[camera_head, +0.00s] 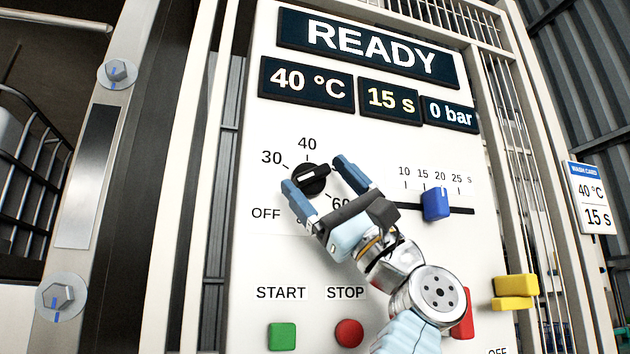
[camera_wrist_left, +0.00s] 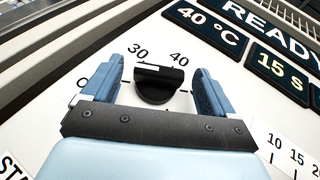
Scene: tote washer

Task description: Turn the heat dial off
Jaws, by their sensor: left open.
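The heat dial (camera_head: 312,180) is a round black knob with a raised bar and a white mark, on the white panel. Labels OFF, 30, 40 and 60 surround it, the 60 partly covered by my gripper. I cannot tell exactly which label the mark points to. My left gripper (camera_head: 314,173) is open, with one blue finger on each side of the dial. In the left wrist view the dial (camera_wrist_left: 153,88) sits between the fingertips with a gap on both sides. My right gripper is not in view.
Displays above read READY (camera_head: 368,48), 40 °C (camera_head: 306,84), 15 s and 0 bar. A blue slider (camera_head: 436,204) is right of my gripper. A green START button (camera_head: 282,336) and red STOP button (camera_head: 349,333) are below. A yellow handle (camera_head: 515,286) and wash card (camera_head: 591,197) are at right.

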